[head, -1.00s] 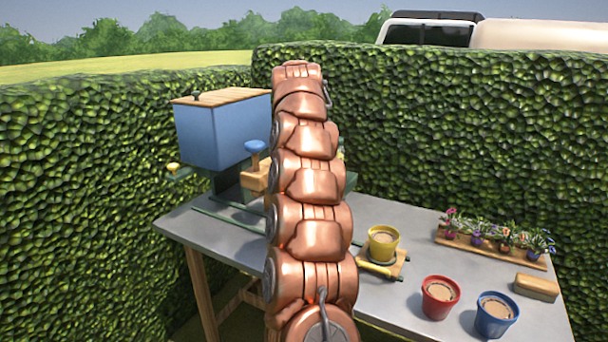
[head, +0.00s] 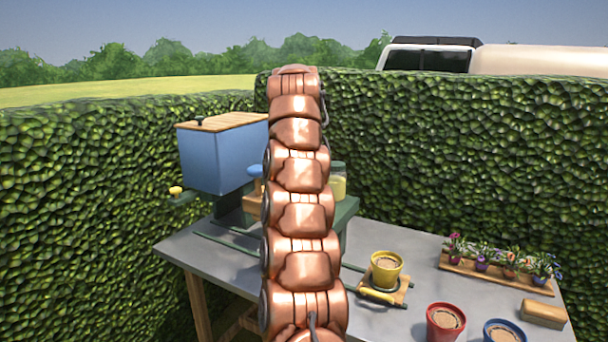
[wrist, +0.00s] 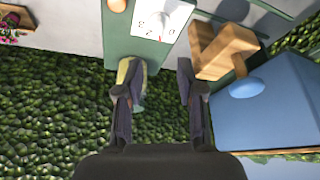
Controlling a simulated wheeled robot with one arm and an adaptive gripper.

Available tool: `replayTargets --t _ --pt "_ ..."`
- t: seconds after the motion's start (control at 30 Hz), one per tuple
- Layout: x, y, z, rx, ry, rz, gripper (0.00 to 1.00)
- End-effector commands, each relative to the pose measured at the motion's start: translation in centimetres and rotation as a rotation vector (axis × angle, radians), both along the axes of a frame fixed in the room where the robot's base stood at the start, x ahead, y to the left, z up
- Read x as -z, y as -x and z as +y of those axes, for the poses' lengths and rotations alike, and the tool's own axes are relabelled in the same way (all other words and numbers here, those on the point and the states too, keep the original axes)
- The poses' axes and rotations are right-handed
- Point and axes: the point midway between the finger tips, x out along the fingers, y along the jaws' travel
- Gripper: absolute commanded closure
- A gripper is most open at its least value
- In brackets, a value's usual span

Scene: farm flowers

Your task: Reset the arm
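My copper arm stands upright in the middle of the head view, and my gripper is hidden behind it there. In the wrist view my gripper (wrist: 157,78) has its two dark fingers spread, with a clear gap and nothing held between them. A jar with pale yellow contents (wrist: 132,76) shows behind the left finger, and it also stands right of my arm in the head view (head: 338,184). The green stand (wrist: 145,48) with a white numbered dial (wrist: 162,18) lies beyond the fingers.
A blue box (head: 212,160) with a wooden lid stands at the left. The grey table (head: 210,253) holds a yellow pot (head: 387,270), a red pot (head: 445,322), a blue pot (head: 503,331), a flower row (head: 500,262) and a wooden block (head: 543,313). Hedges (head: 450,150) close in behind.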

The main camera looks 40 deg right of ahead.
Motion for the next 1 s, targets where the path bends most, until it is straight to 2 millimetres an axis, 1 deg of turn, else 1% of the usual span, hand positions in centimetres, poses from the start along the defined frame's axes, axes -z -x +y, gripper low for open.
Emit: replayTargets --t 0.47,0.57,0.67,0.77,0.9,1.0 --pt "0.0 0.0 0.0 0.0 0.0 0.0 0.62" --pt "-0.2 -0.1 0.4 -0.011 -0.002 0.002 0.62" --pt "-0.5 -0.3 1.7 -0.044 -0.009 0.011 0.62" --pt "-0.6 -0.6 3.8 -0.1 -0.024 0.032 0.62" --pt "-0.8 -0.8 7.4 -0.195 -0.039 0.062 0.62" --pt "-0.7 -0.5 10.1 -0.259 -0.052 0.086 0.62"
